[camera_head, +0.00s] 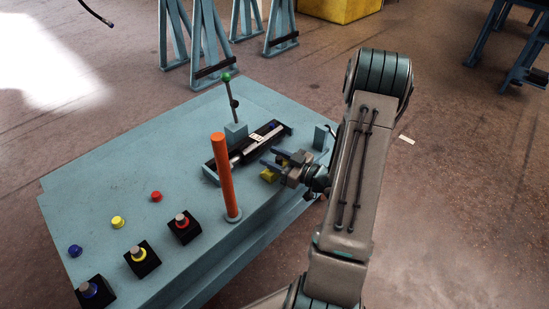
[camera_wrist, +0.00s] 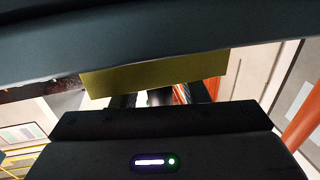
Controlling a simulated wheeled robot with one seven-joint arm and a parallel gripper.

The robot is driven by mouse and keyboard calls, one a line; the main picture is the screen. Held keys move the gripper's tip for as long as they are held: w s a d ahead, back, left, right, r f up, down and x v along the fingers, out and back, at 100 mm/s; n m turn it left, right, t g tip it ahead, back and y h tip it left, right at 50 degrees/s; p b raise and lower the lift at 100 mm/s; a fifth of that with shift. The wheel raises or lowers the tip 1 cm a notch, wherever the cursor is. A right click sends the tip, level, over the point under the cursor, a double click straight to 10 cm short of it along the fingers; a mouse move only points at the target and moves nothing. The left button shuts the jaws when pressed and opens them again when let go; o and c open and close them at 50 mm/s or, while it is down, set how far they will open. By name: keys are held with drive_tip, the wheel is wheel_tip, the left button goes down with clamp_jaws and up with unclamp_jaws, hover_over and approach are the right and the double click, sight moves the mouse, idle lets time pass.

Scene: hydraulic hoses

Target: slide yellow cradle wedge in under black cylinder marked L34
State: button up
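The black cylinder (camera_head: 274,131) lies on the blue table with a pale rod toward the left and a small white label, whose writing is too small to read. The yellow cradle wedge (camera_head: 267,175) is at the front side of the cylinder, apart from it in the picture. My gripper (camera_head: 279,166) reaches in from the right, its fingers on the wedge, which appears held between them. In the wrist view the wedge (camera_wrist: 155,75) spans the middle as a yellow band, partly hidden by a dark bar above. The exact finger contact is hidden.
An orange post (camera_head: 222,175) stands close to the left of the wedge. A green-topped lever (camera_head: 233,98) rises behind the cylinder. Black button boxes (camera_head: 184,226) and coloured caps (camera_head: 117,222) occupy the table's left front. The table's back left is clear.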

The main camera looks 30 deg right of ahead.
clamp_jaws()
drive_tip(key=shift+d+x, duration=0.25)
drive_tip(key=shift+x, duration=1.1)
drive_tip(key=shift+o, duration=0.5)
unclamp_jaws()
drive_tip(key=shift+w, duration=0.1)
drive_tip(key=p+v, duration=0.3)
drive_tip(key=v, duration=1)
drive_tip(key=shift+s+d, duration=0.25)
drive_tip(key=shift+s, duration=0.1)
drive_tip(key=shift+f, duration=0.1)
